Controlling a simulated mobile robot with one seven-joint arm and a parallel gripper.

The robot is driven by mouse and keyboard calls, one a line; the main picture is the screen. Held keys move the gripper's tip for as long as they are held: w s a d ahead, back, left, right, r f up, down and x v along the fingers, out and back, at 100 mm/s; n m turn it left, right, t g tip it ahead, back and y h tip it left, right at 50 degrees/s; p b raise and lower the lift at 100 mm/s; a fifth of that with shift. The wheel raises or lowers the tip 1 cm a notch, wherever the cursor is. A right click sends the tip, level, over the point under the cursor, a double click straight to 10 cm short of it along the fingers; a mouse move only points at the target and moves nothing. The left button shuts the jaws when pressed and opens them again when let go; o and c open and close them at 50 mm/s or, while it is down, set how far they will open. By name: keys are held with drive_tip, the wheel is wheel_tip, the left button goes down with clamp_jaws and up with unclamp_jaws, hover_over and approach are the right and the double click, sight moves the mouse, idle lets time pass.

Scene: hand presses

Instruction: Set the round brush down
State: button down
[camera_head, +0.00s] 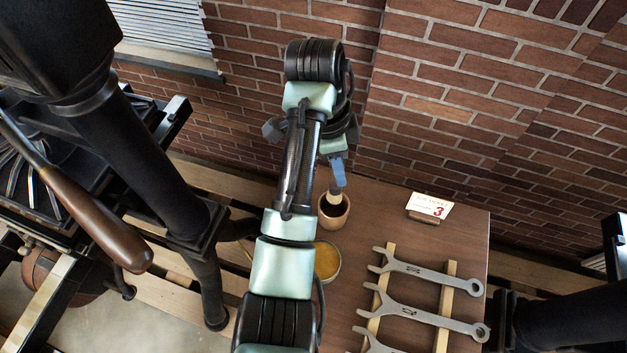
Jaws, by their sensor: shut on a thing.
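My arm reaches over the brown table (455,225), and my gripper (337,182) points down near the wall. It is shut on the round brush (335,198), whose pale lower part shows just below the fingers. The brush is upright or nearly so, at the mouth of a small brown cup (334,219). Its lower end is hidden by the cup's rim, and I cannot tell whether it touches the bottom.
A round tin with yellow contents (327,262) stands in front of the cup, partly behind my arm. A card marked 3 (430,206) stands at the right. Several wrenches (425,273) lie on wooden strips. A black press (190,215) stands at the left.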

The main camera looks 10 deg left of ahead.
sight(336, 194)
drive_tip(key=shift+w+f+b, duration=0.1)
drive_tip(key=shift+f+b, duration=0.2)
drive_tip(key=shift+b, duration=0.05)
drive_tip(key=f+b, duration=0.3)
drive_tip(key=f, duration=0.1)
drive_tip(key=shift+s+d+b, duration=0.25)
drive_tip(key=shift+s+b, duration=0.05)
drive_tip(key=shift+s, duration=0.1)
drive_tip(key=shift+f, duration=0.35)
drive_tip(key=shift+w+a+f+p, duration=0.1)
drive_tip(key=shift+p, duration=0.25)
wheel_tip(336, 194, down, 3)
drive_tip(key=shift+p, duration=0.55)
drive_tip(key=shift+f, duration=0.55)
drive_tip(key=c, duration=0.6)
unclamp_jaws()
drive_tip(key=shift+f, duration=0.1)
